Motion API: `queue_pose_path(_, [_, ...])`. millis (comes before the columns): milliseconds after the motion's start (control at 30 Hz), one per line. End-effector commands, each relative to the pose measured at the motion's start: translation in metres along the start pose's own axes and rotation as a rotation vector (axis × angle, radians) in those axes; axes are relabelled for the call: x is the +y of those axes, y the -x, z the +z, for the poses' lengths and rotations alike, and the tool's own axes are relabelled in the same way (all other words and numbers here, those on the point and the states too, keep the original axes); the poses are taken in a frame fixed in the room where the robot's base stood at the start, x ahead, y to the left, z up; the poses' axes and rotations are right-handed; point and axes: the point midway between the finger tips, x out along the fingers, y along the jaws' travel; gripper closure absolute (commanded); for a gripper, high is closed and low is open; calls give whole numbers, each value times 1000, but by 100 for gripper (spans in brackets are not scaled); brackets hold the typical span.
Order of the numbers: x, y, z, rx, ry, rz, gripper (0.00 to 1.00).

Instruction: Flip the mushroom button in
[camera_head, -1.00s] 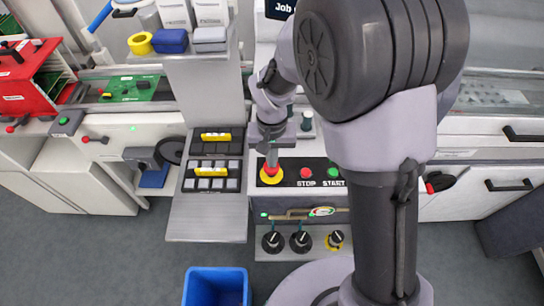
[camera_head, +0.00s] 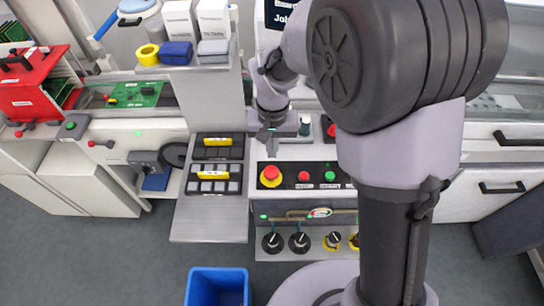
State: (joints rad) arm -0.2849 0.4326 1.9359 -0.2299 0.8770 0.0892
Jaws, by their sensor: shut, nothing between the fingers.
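The red mushroom button (camera_head: 271,173) sits on a yellow base at the left end of the black control panel (camera_head: 318,168). My gripper (camera_head: 270,150) is shut and empty. It is above and behind the button in the picture, with a visible gap between them. The button's whole red cap shows; how far in it sits I cannot tell from this view. My arm comes in from the right and hides part of the panel's right end.
A smaller red button (camera_head: 303,176) and a green button (camera_head: 330,176) sit right of the mushroom button. Black knobs (camera_head: 299,243) are below. A keypad (camera_head: 214,178) stands left. A blue bin (camera_head: 217,287) is on the floor.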

Motion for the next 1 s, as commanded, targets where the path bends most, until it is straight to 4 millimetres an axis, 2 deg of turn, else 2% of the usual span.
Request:
queue_pose_path(33, [0,15,-1,4,0,-2,100])
queue_pose_path(100, [-1,29,-2,4,0,-1,100])
queue_pose_path(300, [-1,53,-2,4,1,-1,100])
queue_pose_path(867, [1,58,-1,10,-4,-5,100])
queue_pose_path(967, [17,72,14,65,-50,-42,100])
queue_pose_path(1000, [28,82,28,104,-83,-68,100])
